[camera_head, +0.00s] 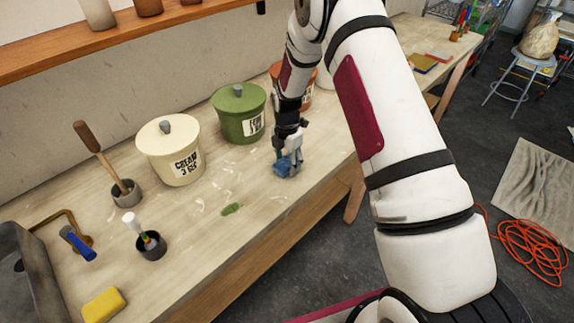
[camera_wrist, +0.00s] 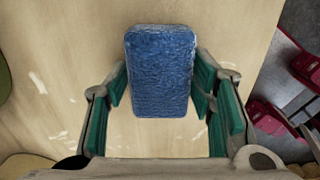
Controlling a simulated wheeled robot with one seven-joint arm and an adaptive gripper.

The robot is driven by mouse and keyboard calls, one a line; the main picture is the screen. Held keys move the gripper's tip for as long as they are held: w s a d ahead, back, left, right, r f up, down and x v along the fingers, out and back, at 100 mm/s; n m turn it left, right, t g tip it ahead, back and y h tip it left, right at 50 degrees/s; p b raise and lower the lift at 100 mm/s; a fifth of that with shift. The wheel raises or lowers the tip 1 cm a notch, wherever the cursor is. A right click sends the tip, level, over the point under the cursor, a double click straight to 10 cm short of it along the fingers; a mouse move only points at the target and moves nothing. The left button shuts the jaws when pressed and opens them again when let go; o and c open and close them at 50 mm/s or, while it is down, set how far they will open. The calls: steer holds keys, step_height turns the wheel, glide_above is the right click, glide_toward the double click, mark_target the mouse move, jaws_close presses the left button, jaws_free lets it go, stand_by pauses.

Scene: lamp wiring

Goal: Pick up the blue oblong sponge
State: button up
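The blue oblong sponge (camera_wrist: 160,70) stands out between the two green-padded fingers of my gripper (camera_wrist: 160,85) in the wrist view. Both fingertips appear to press against its long sides. In the head view, my gripper (camera_head: 290,146) points down at the worktable's front part, with the blue sponge (camera_head: 287,166) at its fingertips. Whether the sponge's underside touches the tabletop is hard to tell.
A green canister (camera_head: 238,122) and a cream canister (camera_head: 169,158) stand on the worktable (camera_head: 200,225) left of my gripper. An orange canister (camera_head: 304,98) is behind it. A green scrap (camera_head: 230,209), a dark cup (camera_head: 151,247) and a yellow sponge (camera_head: 104,305) lie nearer.

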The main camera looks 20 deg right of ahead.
mark_target(287, 161)
steer(key=shift+c, duration=1.3)
steer(key=shift+r, duration=0.15)
steer(key=shift+w+r, duration=0.1)
steer(key=shift+r, duration=0.4)
step_height(287, 161, up, 2)
steer(key=shift+r+b, duration=0.1)
steer(key=shift+b, duration=0.45)
steer(key=s+r, duration=0.1)
steer(key=s, duration=1.5)
steer(key=shift+r, duration=0.3)
steer(key=shift+s, duration=0.1)
